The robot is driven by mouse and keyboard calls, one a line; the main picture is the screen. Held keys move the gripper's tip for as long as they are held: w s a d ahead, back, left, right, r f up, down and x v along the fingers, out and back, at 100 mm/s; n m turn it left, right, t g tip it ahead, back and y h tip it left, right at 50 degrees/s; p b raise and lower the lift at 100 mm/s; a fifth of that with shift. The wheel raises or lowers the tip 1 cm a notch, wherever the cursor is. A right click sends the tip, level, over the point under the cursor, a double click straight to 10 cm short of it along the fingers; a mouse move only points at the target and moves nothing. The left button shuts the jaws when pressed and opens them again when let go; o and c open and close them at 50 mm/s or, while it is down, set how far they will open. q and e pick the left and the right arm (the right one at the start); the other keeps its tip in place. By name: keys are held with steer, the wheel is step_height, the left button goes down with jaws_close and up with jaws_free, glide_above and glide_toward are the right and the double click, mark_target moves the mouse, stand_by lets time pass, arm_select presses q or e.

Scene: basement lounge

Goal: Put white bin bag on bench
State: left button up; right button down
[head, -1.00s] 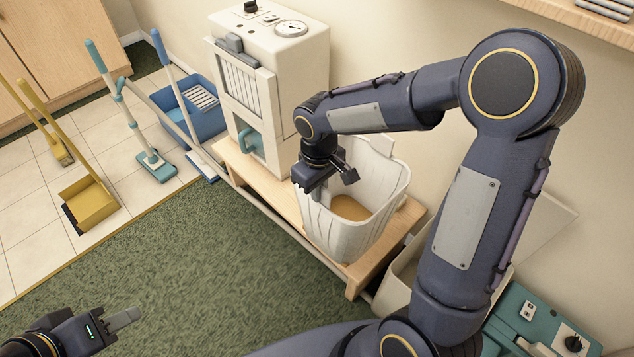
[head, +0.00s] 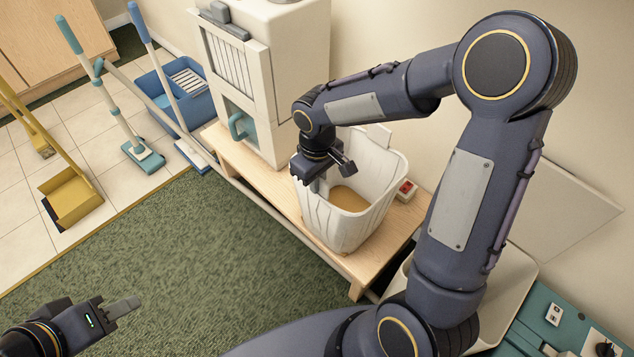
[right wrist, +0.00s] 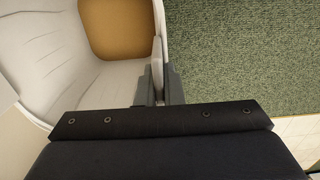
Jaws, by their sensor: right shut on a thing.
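The white bin bag (head: 348,222) is an open, bin-shaped white container with a tan bottom inside. It stands upright on, or just over, the wooden bench (head: 268,196); I cannot tell whether it touches. My right gripper (head: 316,186) is shut on the bag's near left rim from above. In the right wrist view the fingers (right wrist: 158,88) pinch that rim, with the white inside wall (right wrist: 50,55) on the left. My left gripper (head: 122,307) is low at the left over the green carpet, empty; its jaw gap is not clear.
A cream machine (head: 270,75) stands on the bench left of the bag. A small red-topped box (head: 405,190) is on the bench to its right. A white bin (head: 510,280) and a teal case (head: 570,325) are at lower right. Mops and a blue bucket (head: 190,98) stand at left.

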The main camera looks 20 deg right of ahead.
steer(key=shift+r, duration=0.1)
steer(key=shift+f, duration=0.2)
steer(key=c, duration=1.6)
jaws_free()
steer(key=shift+o, duration=0.2)
steer(key=shift+r, duration=0.6)
step_height(320, 180, up, 11)
steer(key=p, duration=0.4)
steer(key=s+d+r+m+t+y, duration=0.1)
steer(key=s+m+t+y, duration=0.1)
steer(key=s, duration=0.7)
steer(key=s+d+r+m+t+y, duration=0.1)
steer(key=s+r+m+t, duration=0.1)
steer(key=s, duration=0.7)
steer(key=shift+s+r+m+t+y, duration=0.2)
steer(key=shift+m+t+y, duration=0.2)
steer(key=shift+m+t, duration=0.6)
